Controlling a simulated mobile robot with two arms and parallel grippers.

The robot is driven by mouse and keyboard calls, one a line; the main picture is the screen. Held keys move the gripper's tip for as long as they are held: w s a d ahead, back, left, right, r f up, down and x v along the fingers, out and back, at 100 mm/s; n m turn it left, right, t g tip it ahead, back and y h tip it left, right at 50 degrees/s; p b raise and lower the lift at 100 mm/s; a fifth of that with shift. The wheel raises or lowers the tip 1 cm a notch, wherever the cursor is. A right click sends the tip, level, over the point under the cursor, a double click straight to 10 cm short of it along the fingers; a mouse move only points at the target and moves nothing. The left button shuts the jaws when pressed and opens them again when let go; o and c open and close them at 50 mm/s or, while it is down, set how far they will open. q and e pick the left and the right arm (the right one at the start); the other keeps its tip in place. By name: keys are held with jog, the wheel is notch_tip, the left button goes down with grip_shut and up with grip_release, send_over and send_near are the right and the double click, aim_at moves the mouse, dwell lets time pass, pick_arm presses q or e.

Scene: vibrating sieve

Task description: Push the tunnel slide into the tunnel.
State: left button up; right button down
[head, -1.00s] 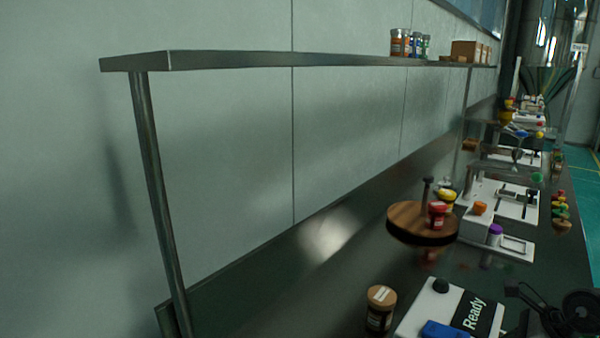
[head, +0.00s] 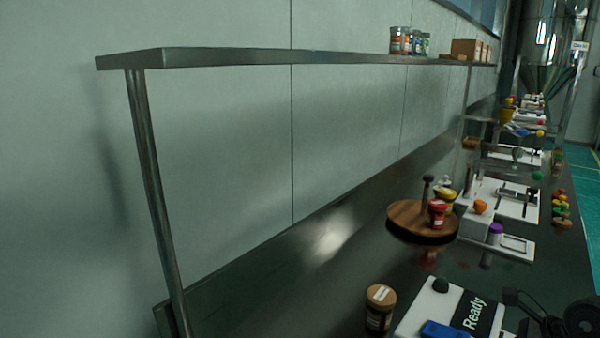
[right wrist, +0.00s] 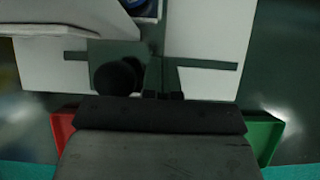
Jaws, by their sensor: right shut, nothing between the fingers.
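In the right wrist view my right gripper (right wrist: 163,90) is shut and empty, its tips at a dark slot between white panels. A round black knob (right wrist: 116,78) is just left of the tips; I cannot tell whether they touch. A white panel (right wrist: 208,45) with a dark horizontal slot lies to the right, and another white panel (right wrist: 45,75) to the left. I cannot tell surely which part is the tunnel slide or the tunnel. In the head view, a black arm part of mine shows at the bottom right; no fingertips show there. My left gripper is not in view.
A white device (head: 440,300) with a "Ready" display stands at the bottom of the head view, beside a wooden-lidded jar (head: 380,307). A round wooden stand (head: 405,222) holds small jars. White slotted stations (head: 515,247) line the dark table. A metal shelf (head: 250,58) spans above.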

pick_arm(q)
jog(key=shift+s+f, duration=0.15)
pick_arm(e)
jog(key=shift+a+f, duration=0.1)
jog(key=shift+f, duration=0.2)
jog(key=shift+r, duration=0.15)
jog(key=shift+d+r, duration=0.3)
jog(key=p+v, duration=0.1)
jog(key=v, duration=0.3)
jog(key=shift+w+r, duration=0.1)
jog(key=shift+r, duration=0.05)
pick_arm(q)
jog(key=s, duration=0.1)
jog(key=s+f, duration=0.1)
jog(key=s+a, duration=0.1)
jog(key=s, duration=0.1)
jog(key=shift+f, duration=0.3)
pick_arm(e)
jog(key=v, duration=0.4)
jog(key=shift+d+r, duration=0.1)
jog(key=shift+r, duration=0.1)
pick_arm(q)
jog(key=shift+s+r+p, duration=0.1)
jog(key=shift+p, duration=0.2)
pick_arm(e)
jog(key=shift+r, duration=0.1)
